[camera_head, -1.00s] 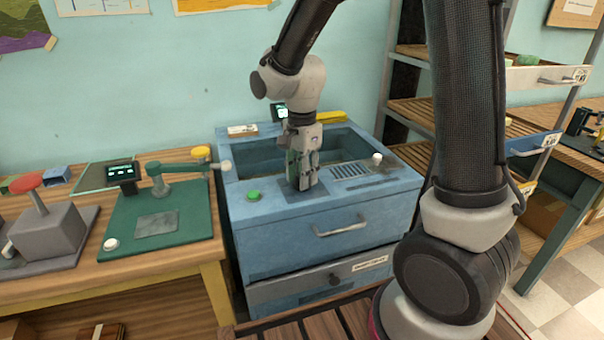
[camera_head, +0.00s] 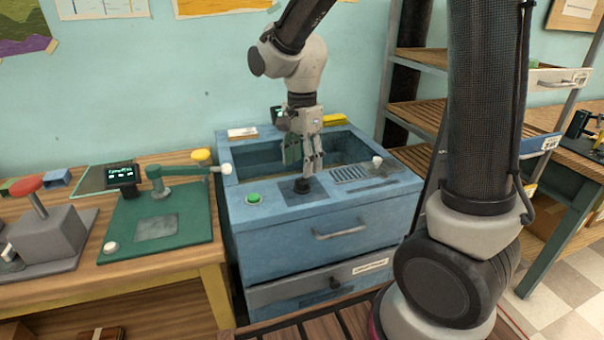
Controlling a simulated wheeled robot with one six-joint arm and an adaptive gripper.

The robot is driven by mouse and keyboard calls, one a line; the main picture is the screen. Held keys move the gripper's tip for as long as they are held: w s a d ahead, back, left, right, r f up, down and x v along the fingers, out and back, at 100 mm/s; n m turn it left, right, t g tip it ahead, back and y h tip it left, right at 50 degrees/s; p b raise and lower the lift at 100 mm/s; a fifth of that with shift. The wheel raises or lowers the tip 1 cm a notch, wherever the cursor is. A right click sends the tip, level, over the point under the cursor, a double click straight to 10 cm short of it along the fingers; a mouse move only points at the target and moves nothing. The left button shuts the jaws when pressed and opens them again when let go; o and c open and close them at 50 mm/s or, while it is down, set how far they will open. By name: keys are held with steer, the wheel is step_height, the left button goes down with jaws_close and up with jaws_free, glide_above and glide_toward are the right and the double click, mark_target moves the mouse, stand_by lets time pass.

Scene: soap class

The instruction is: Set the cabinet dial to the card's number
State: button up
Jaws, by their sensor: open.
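The blue cabinet (camera_head: 365,227) stands in the middle, with an open well in its top. A dark round knob, apparently the dial (camera_head: 303,187), sits on a dark plate on the front part of the top. Its pointer and any numbers are too small to read. My gripper (camera_head: 304,166) points down just above and behind the dial, open and apart from it. A small white card (camera_head: 243,133) lies on the cabinet's back left rim; its writing is unreadable. A small display (camera_head: 276,113) is partly hidden behind my gripper.
A green button (camera_head: 254,198) and a pale knob (camera_head: 377,161) flank the dial on the cabinet top. A bench with a green device (camera_head: 185,216) and a red-topped press (camera_head: 28,186) stands left. A shelf rack (camera_head: 415,115) stands right.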

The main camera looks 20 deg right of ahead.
mark_target(302, 177)
step_height(302, 177, up, 7)
stand_by(0.3)
steer(key=shift+r, duration=0.1)
steer(key=s+d+r+n+t, duration=0.2)
steer(key=s+d+n, duration=0.4)
steer(key=s, duration=0.3)
steer(key=s+d+r+n+t, duration=0.2)
steer(key=s+d+n, duration=0.5)
steer(key=s+d, duration=0.2)
steer(key=shift+s, duration=0.6)
